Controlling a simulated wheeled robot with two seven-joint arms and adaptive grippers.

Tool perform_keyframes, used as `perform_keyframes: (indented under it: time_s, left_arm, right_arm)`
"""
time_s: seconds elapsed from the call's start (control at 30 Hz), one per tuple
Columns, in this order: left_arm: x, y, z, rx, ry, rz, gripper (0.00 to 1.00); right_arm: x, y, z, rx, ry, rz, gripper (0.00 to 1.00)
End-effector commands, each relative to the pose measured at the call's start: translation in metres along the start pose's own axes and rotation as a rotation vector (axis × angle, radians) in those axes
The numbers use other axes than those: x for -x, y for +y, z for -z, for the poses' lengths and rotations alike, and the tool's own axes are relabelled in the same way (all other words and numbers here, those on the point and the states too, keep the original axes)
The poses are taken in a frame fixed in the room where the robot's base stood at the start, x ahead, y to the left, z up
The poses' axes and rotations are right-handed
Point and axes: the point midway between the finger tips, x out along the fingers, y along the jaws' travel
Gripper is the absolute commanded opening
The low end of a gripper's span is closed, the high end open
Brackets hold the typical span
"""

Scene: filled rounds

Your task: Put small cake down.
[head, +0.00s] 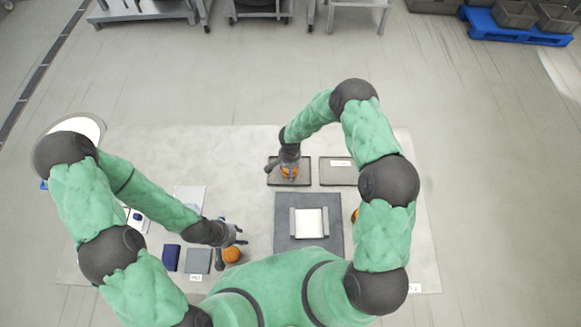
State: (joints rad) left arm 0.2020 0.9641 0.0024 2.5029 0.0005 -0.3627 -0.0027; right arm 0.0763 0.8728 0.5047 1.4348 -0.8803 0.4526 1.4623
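In the head view, my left gripper (236,236) is low at the near left of the pale mat, its dark fingers apart. A small round orange thing (232,255), perhaps a cake, is right beside the fingers; I see no grip on it. My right gripper (288,164) points down over the left dark tray (277,183) at the back. Another orange round thing (289,172) shows under its fingers, partly hidden; I cannot tell whether it is held or rests on the tray. A third orange thing (355,215) is mostly hidden behind my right arm.
A second dark tray (338,177) with a white label stands to the right. A grey mat (309,198) holds a white square block (309,222) between grey bars. A dark blue block (171,258) and a grey block (199,261) lie left of my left gripper.

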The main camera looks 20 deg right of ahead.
Motion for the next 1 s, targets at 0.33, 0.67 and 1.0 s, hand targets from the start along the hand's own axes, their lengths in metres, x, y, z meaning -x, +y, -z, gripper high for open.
perform_keyframes:
  time_s: [0.33,0.67,1.0]
  left_arm:
    - [-0.0044,-0.0018,0.0,0.001,0.0,0.0,0.4]
    - [-0.0036,-0.0015,0.0,0.001,0.0,0.0,0.4]
    - [-0.0025,-0.0011,0.0,0.001,0.0,0.0,0.4]
  right_arm:
    - [-0.0027,-0.0001,-0.0001,0.0,0.0,0.0,0.65]
    - [-0.0021,0.0001,-0.0007,0.0,-0.001,-0.001,0.83]
    - [-0.0014,0.0002,-0.0006,0.0,-0.001,-0.001,0.83]
